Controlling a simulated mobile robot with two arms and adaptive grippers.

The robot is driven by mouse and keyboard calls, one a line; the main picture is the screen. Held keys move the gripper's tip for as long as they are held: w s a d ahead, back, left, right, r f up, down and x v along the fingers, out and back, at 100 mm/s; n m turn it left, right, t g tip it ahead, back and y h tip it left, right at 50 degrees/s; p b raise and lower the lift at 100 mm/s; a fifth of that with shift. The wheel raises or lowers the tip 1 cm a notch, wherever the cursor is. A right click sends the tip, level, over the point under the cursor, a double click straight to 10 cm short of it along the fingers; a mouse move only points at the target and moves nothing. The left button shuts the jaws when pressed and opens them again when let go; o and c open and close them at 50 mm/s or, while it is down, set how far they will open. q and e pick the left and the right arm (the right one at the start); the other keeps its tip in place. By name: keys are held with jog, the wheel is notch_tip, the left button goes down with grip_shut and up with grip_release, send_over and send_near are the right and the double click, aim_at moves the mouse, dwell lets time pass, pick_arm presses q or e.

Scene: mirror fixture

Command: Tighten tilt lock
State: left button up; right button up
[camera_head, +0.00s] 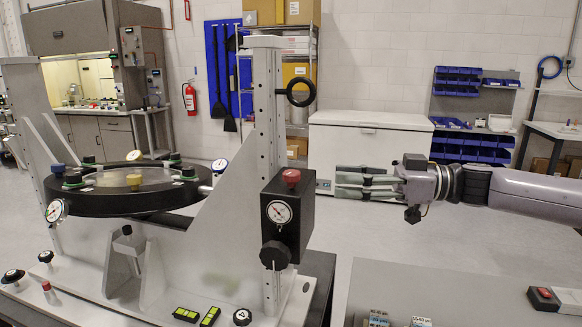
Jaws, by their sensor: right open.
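The mirror fixture (215,245) is a pale grey frame with upright posts. It carries a round mirror in a black ring (120,200) that lies nearly flat. On the right post is a black box (296,220) with a dial gauge (279,212), a red knob (291,176) on top and a black knob (275,255) below. No label shows which knob is the tilt lock. My right gripper (345,183) comes in from the right, points left and is open and empty. It is apart from the black box, to its right. My left gripper is not in view.
Below right is a grey tabletop (450,290) with a red-buttoned box (543,298) and small labelled blocks (379,318). A white chest (365,150) stands behind. The space between gripper and black box looks clear.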

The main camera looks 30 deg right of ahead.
aim_at(291, 172)
jog(key=p+x, duration=0.4)
jog(key=x, duration=0.5)
jog(key=shift+w+a+r+p, duration=0.1)
jog(key=shift+w+a+p, duration=0.05)
jog(key=shift+w+p, duration=0.2)
jog(key=shift+w+a, duration=0.3)
jog(key=shift+a, duration=0.15)
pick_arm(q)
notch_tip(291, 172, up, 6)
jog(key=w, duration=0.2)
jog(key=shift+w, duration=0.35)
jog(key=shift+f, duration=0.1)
pick_arm(e)
jog(key=c, duration=0.5)
grip_shut()
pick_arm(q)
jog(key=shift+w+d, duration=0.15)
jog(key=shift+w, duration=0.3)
